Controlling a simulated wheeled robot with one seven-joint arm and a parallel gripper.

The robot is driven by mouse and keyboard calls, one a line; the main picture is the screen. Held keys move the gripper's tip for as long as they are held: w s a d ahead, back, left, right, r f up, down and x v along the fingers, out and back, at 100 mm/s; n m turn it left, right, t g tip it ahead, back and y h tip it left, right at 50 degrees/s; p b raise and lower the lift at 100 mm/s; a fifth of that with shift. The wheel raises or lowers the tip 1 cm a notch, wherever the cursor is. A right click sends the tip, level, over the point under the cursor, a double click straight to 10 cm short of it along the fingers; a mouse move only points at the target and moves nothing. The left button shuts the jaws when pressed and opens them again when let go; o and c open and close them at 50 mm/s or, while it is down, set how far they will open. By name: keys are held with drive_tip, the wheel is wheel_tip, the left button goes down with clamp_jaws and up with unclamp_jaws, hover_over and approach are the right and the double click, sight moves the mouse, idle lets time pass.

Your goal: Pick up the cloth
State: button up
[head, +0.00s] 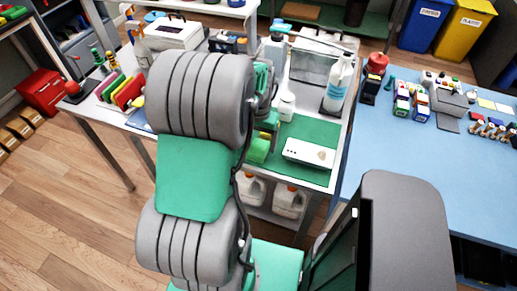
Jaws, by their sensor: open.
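My arm fills the middle of the head view and hides part of the work table (325,177). My gripper (268,116) shows only in part beside the arm, over the table; its fingertips are hard to make out, but it is open. A small light green piece (259,149) lies at the left of the green mat (318,132), just below the gripper. It may be the folded cloth, but I cannot tell for sure. No other cloth shows clearly.
A white box (308,153) lies on the mat's front. A spray bottle (338,84), a small white bottle (286,107) and a clear bin (314,62) stand close by. A blue table (430,170) with toy-like items is at right.

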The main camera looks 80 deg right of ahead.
sight(258, 147)
wheel_tip(258, 147, down, 3)
drive_tip(key=shift+f, duration=0.2)
drive_tip(key=c, duration=1.4)
drive_tip(key=shift+r, duration=0.1)
drive_tip(key=shift+d+r, duration=0.1)
drive_tip(key=shift+r, duration=0.35)
drive_tip(key=w+a+r, duration=0.2)
drive_tip(key=w+r, duration=0.2)
drive_tip(key=w+a+r+b, duration=0.1)
drive_tip(key=w+a+r, duration=0.1)
drive_tip(key=w+r, duration=0.2)
drive_tip(key=w+a+r+b, duration=0.1)
drive_tip(key=w+a+r, duration=0.1)
drive_tip(key=w+r, duration=0.2)
drive_tip(key=shift+w, duration=0.45)
